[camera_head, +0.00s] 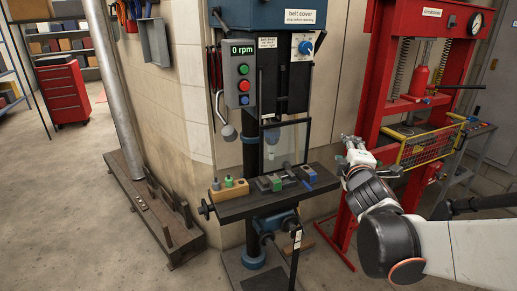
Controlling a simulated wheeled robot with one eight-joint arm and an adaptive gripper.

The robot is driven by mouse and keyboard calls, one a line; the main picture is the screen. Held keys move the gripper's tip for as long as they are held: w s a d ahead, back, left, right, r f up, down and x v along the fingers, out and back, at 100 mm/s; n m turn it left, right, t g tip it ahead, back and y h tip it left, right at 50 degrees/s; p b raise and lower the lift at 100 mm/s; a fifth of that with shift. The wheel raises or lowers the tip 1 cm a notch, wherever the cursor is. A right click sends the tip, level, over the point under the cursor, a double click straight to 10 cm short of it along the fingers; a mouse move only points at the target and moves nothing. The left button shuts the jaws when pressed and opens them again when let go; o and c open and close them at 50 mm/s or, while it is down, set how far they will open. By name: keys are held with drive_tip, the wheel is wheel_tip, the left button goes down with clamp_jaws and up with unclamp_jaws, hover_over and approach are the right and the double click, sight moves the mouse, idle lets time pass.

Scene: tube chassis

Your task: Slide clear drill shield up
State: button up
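The drill press (252,155) stands in the middle, with a blue head at the top. Its clear shield (296,142) is a see-through panel hanging in front of the chuck, under a dark top bar. Its lower part is near the vise on the drill table (245,205). My gripper (347,152) is right of the shield, apart from it in the picture, near the table's right end. Its fingers are small and seen at an angle, so I cannot tell whether they are open. I see nothing held in it.
A control box (240,75) reads 0 rpm. A vise (275,182) and a wooden block (229,190) sit on the drill table. A red press (385,100) with a yellow guard (425,148) stands close behind my arm. Floor at the left is open.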

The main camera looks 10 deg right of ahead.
drive_tip(key=w+f+n+t+y, duration=0.1)
drive_tip(key=w+f+n+t, duration=0.1)
drive_tip(key=w+n, duration=0.3)
drive_tip(key=n+y+b, duration=0.3)
drive_tip(key=n+y, duration=0.6)
drive_tip(key=n, duration=1)
approach(289, 167)
drive_tip(key=shift+g, duration=0.4)
drive_tip(key=x, duration=0.3)
drive_tip(key=b+x, duration=0.1)
drive_tip(key=x, duration=0.2)
drive_tip(key=b+x, duration=0.1)
drive_tip(key=x, duration=0.2)
drive_tip(key=shift+w+a+r, duration=0.1)
drive_tip(key=shift+w+r, duration=0.2)
clamp_jaws()
